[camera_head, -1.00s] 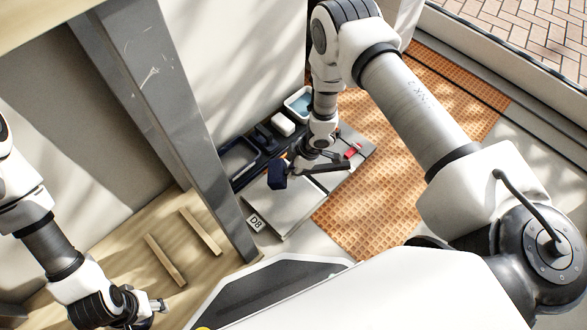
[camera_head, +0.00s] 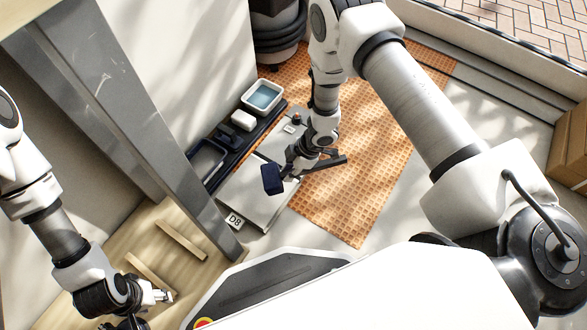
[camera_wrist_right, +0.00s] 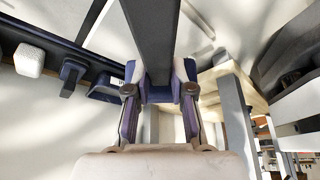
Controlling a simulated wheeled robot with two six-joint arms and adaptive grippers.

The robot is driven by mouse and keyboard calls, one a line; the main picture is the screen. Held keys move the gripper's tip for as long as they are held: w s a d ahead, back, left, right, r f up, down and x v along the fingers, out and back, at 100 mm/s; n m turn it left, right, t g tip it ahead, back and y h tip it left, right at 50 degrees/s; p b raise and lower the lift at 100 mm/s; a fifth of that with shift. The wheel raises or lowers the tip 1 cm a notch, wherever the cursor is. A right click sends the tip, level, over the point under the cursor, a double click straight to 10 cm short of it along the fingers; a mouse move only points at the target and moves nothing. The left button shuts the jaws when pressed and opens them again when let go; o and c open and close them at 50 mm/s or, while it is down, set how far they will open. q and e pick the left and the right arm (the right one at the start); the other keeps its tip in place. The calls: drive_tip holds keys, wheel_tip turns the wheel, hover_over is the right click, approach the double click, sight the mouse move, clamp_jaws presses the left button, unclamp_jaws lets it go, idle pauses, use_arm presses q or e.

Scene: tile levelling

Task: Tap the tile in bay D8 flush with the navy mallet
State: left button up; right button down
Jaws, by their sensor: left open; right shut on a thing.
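The navy mallet (camera_head: 271,179) is in my right gripper (camera_head: 296,163), which is shut on its dark handle. The handle sticks out to the right, and it shows in the wrist view (camera_wrist_right: 150,35) between the fingers (camera_wrist_right: 160,95). The mallet head appears over the pale tile (camera_head: 252,203), next to the D8 label (camera_head: 234,221). I cannot tell whether head and tile touch, or whether the tile sits proud. The head and gripper hide part of the tile surface. My left gripper (camera_head: 163,296) is open and empty at lower left, well away from the tile.
A dark tray (camera_head: 209,158) with a white block (camera_head: 243,120) lies along the wall, below a blue-filled tub (camera_head: 263,96). Orange matting (camera_head: 345,205) lies right of the tile. A grey post (camera_head: 130,120) stands left of the tile. Wooden strips (camera_head: 181,240) lie at lower left.

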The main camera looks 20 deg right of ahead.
use_arm(q)
wheel_tip(320, 180, down, 8)
drive_tip(key=b, duration=0.7)
drive_tip(key=shift+w+r, duration=0.15)
drive_tip(key=shift+r, duration=0.05)
use_arm(e)
wheel_tip(320, 180, down, 8)
drive_tip(key=shift+f, duration=0.25)
wheel_tip(320, 180, up, 5)
drive_tip(key=p, duration=0.4)
use_arm(q)
wheel_tip(320, 180, up, 4)
drive_tip(key=shift+r, duration=0.2)
use_arm(e)
drive_tip(key=shift+f, duration=0.2)
use_arm(q)
wheel_tip(320, 180, down, 4)
drive_tip(key=b, duration=0.3)
drive_tip(key=shift+r+b, duration=0.1)
drive_tip(key=shift+b, duration=0.25)
use_arm(e)
wheel_tip(320, 180, down, 6)
drive_tip(key=shift+r, duration=0.25)
wheel_tip(320, 180, up, 6)
drive_tip(key=p, duration=0.5)
use_arm(q)
wheel_tip(320, 180, up, 5)
use_arm(e)
drive_tip(key=shift+f, duration=0.25)
